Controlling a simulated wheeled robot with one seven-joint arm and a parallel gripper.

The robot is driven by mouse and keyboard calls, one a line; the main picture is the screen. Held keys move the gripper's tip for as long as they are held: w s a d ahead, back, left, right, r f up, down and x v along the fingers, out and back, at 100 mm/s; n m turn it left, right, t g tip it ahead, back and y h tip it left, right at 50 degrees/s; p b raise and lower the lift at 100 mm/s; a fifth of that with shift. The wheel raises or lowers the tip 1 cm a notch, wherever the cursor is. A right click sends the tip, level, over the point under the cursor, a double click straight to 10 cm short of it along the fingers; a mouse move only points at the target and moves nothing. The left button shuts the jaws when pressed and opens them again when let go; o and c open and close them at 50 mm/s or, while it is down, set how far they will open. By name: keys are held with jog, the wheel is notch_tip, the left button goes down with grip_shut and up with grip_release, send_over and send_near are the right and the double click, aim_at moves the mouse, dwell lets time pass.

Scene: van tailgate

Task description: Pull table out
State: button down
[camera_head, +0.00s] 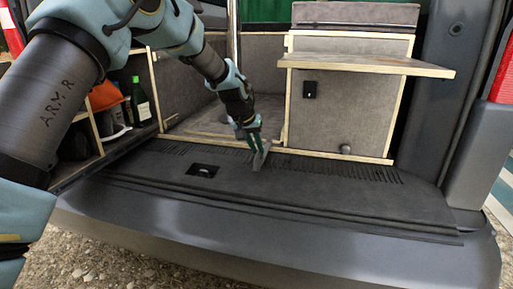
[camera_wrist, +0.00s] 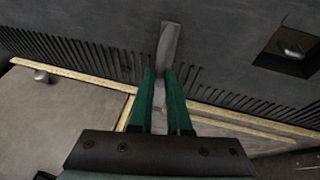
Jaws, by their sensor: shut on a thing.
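The table (camera_head: 370,64) looks like the flat wood-edged board jutting from the cabinet at the right of the head view. My gripper (camera_head: 255,138) is low over the van's rear sill, below and left of the board and apart from it. In the wrist view my gripper (camera_wrist: 161,78) has its green fingers closed on a narrow flat grey piece (camera_wrist: 169,42). This piece (camera_head: 261,157) also shows at the fingertips in the head view. I cannot tell what it is, or whether it touches the sill. The board is not in the wrist view.
The cabinet (camera_head: 325,115) has a black latch (camera_head: 310,90) and a small round knob (camera_head: 346,149). The ribbed sill (camera_head: 290,190) has a recessed catch (camera_head: 202,170). A green bottle (camera_head: 139,103) stands in the left shelf. The sill's right part is clear.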

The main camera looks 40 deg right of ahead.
jog(key=shift+s+a+f, duration=0.15)
jog(key=shift+a, duration=0.05)
jog(key=c, duration=0.9)
grip_release()
jog(key=shift+o, duration=0.2)
jog(key=shift+r, duration=0.2)
jog(key=p+v, duration=0.1)
jog(key=v, duration=0.9)
jog(key=shift+r, duration=0.3)
jog(key=shift+a, duration=0.15)
